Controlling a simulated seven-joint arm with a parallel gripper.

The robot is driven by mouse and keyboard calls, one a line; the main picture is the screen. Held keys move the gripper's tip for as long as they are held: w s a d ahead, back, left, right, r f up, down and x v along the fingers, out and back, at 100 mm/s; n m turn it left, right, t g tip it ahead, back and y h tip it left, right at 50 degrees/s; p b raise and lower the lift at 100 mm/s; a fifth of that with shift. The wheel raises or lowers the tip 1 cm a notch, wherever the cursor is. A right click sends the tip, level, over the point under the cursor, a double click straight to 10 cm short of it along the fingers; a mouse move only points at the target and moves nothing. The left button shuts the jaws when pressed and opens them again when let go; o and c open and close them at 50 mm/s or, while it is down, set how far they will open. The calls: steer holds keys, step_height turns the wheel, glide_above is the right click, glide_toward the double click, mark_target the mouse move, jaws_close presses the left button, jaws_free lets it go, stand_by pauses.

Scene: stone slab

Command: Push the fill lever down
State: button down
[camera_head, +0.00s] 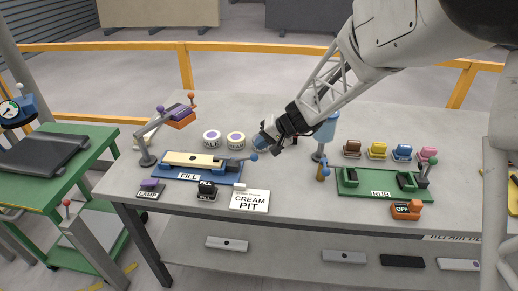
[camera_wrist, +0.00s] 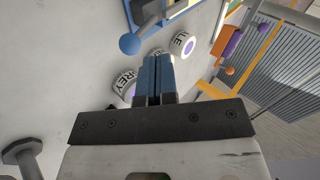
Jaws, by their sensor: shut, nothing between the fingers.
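The blue fixture marked FILL (camera_head: 188,175) lies on the slab's left half with a pale bar on top. A lever with a blue ball end (camera_head: 254,157) sticks out from its right side, close to level in the head view. The lever's blue ball also shows in the wrist view (camera_wrist: 129,44), left of the fingertips. My gripper (camera_head: 264,142) is shut and empty, just above and right of the ball in the head view, with a gap seen between them. Its blue fingers point away in the wrist view (camera_wrist: 156,62). The ball's height against the fingers is unclear.
Two white round tubs (camera_head: 236,139) stand behind the fixture. A black FILL block (camera_head: 207,191) and a CREAM PIT card (camera_head: 249,201) lie in front. A blue-topped post (camera_head: 323,140) and green RUB fixture (camera_head: 382,183) stand to the right.

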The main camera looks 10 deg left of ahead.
steer(key=d+r, duration=0.4)
steer(key=d, duration=0.3)
steer(key=shift+s+d+r, duration=0.25)
steer(key=shift+s+d, duration=0.05)
steer(key=shift+d, duration=0.05)
steer(key=s+d+r+h, duration=0.3)
steer(key=s+d, duration=0.3)
steer(key=s, duration=0.5)
steer(key=s+d+r+m+t+h, duration=0.1)
steer(key=s+d+r+h, duration=0.2)
steer(key=s+d, duration=0.4)
steer(key=s+d+r+h, duration=0.3)
steer(key=s+d, duration=0.3)
steer(key=s, duration=1)
steer(key=shift+s+d+t, duration=0.15)
steer(key=shift+d+t, duration=0.2)
steer(key=shift+t, duration=0.05)
stand_by(3.1)
